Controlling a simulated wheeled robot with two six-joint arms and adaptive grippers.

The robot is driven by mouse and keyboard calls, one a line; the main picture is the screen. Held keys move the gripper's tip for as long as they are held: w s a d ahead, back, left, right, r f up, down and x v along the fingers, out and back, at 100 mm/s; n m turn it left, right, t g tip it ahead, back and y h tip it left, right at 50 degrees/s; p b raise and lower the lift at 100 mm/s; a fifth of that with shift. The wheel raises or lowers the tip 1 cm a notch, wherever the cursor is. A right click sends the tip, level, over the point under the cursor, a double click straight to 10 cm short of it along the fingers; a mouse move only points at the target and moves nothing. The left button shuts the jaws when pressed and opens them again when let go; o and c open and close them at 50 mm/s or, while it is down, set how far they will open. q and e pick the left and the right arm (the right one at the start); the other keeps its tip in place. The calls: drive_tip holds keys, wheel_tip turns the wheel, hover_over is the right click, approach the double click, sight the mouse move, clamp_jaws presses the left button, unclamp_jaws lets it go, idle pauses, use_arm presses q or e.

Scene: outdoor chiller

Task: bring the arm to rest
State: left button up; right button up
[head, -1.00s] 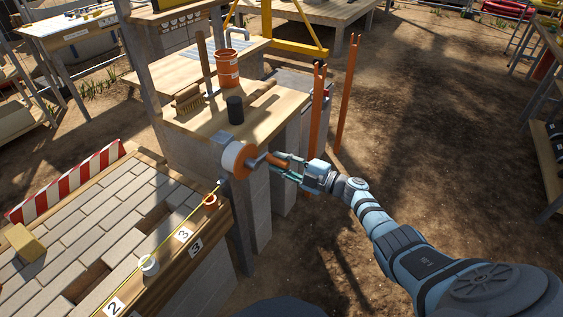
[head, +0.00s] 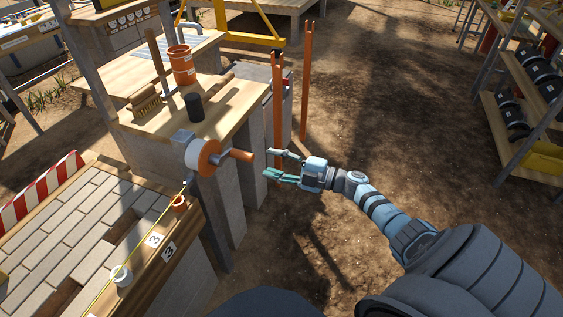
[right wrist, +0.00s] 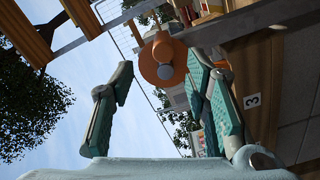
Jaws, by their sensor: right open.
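My right gripper (head: 284,167) is open and empty in the head view, to the right of a reel with a crank. The reel has a white drum and an orange disc (head: 208,157), with an orange-brown handle (head: 241,155) pointing toward the gripper. A small gap shows between handle and fingers. In the right wrist view the two teal-padded fingers (right wrist: 165,98) are spread apart, with the orange disc (right wrist: 161,62) showing beyond them. My right arm stretches in from the lower right. My left gripper is not in view.
A wooden worktop (head: 223,107) behind the reel holds an orange bucket (head: 182,66), a black cylinder (head: 194,107) and a brush (head: 145,103). Orange posts (head: 279,105) stand behind the gripper. A brick-topped bench (head: 60,232) is at left. Open dirt ground lies to the right.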

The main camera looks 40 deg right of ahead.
drive_tip(key=v, duration=0.3)
idle(0.4)
